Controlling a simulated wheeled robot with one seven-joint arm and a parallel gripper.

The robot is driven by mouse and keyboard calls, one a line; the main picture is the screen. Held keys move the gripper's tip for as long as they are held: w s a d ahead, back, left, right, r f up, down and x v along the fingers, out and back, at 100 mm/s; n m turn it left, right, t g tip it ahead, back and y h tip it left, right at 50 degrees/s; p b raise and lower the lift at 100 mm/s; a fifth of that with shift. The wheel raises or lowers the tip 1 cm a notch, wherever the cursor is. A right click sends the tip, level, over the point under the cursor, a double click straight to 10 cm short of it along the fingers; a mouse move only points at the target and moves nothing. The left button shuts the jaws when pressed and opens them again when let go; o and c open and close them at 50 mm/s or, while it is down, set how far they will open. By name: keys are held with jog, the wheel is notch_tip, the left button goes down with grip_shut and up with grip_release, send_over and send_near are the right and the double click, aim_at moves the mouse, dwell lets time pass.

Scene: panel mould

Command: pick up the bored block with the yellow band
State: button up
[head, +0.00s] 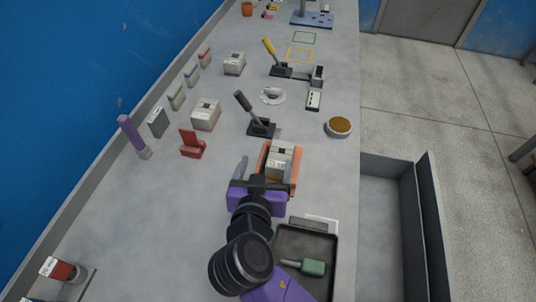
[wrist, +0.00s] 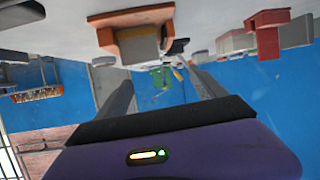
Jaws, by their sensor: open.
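My gripper (head: 267,170) is open, low over the near part of the bench, by an orange holder (head: 264,158) with a pale grey and white block (head: 283,158) in it. In the wrist view, which looks upside down, my gripper (wrist: 157,84) has its fingers apart with nothing held between them. The orange holder (wrist: 130,20) shows there beyond the fingers.
A red bracket (head: 192,146), a black lever (head: 260,128) and a white box (head: 206,113) stand beyond my gripper. A dark tray (head: 325,245) with a green-handled tool (head: 308,267) is at near right. A brown-filled bowl (head: 339,127) sits by the right edge.

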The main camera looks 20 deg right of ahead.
aim_at(280, 155)
jog(key=shift+s+d+f+m+g+h, duration=0.35)
jog(key=shift+s+d+m+g, duration=0.2)
jog(key=shift+d+m, duration=0.25)
jog(key=shift+p+x, duration=0.9)
jog(key=shift+x, duration=2.9)
jog(key=shift+s+d+f, duration=0.1)
jog(key=shift+c, duration=0.2)
grip_shut()
